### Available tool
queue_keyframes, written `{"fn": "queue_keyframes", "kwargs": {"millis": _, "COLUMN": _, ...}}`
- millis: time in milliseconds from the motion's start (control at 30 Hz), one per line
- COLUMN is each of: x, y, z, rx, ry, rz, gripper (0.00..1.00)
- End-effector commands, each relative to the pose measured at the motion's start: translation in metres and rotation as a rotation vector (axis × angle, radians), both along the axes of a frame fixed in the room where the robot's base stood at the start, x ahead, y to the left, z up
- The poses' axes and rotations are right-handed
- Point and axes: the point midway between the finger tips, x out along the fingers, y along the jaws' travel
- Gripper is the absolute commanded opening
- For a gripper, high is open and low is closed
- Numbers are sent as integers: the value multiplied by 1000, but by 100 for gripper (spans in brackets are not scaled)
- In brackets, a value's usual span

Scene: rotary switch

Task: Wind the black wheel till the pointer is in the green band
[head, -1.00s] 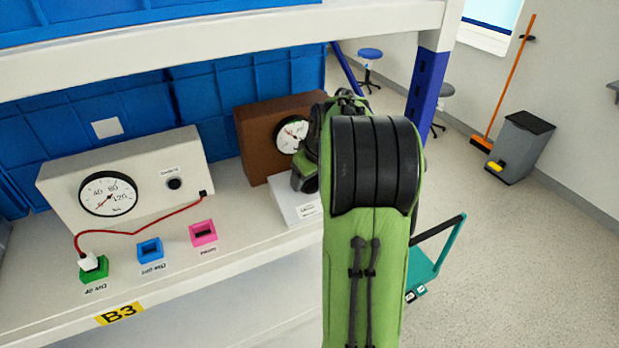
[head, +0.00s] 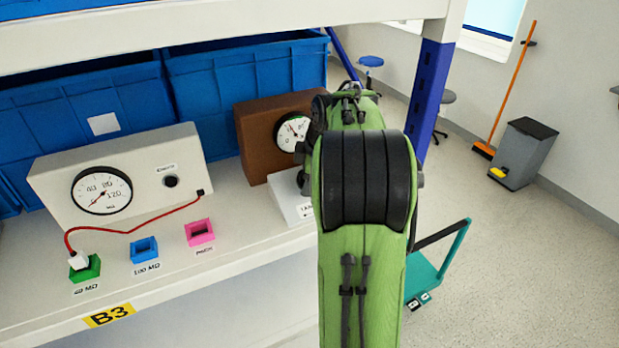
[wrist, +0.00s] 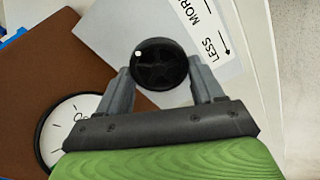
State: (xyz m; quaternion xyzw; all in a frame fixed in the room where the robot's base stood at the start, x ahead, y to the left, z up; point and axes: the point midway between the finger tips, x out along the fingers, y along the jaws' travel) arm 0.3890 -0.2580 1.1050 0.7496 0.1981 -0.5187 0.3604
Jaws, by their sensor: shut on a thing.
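The black wheel (wrist: 160,64) is round with a white dot near its upper left rim. It shows in the wrist view between the two grey fingers of my gripper (wrist: 162,84), which is shut on it. In the head view my arm hides the wheel and gripper. The brown gauge box (head: 258,158) carries a round white dial (head: 291,134) with a green band and a dark pointer; the dial is partly behind my arm, and I cannot tell whether the pointer is in the band. In the wrist view the dial (wrist: 62,128) is partly cut off by my gripper.
A white plate (wrist: 205,25) marked MORE and LESS with an arrow lies by the wheel. A beige meter box (head: 120,180) stands left, with a red lead to a green socket (head: 85,268). Blue (head: 144,250) and pink (head: 199,232) sockets sit nearby.

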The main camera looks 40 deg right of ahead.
Motion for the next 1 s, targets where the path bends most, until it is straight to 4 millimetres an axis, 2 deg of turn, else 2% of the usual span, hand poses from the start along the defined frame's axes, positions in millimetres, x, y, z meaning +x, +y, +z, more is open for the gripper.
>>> {"fn": "queue_keyframes", "kwargs": {"millis": 400, "x": 0, "y": 0, "z": 0, "rx": -54, "ry": 13, "rz": 133, "gripper": 36}}
{"fn": "queue_keyframes", "kwargs": {"millis": 867, "x": 0, "y": 0, "z": 1, "rx": -56, "ry": 13, "rz": 143, "gripper": 36}}
{"fn": "queue_keyframes", "kwargs": {"millis": 900, "x": 0, "y": 0, "z": 1, "rx": -56, "ry": 13, "rz": 143, "gripper": 71}}
{"fn": "queue_keyframes", "kwargs": {"millis": 1000, "x": 0, "y": 0, "z": 1, "rx": -56, "ry": 13, "rz": 143, "gripper": 87}}
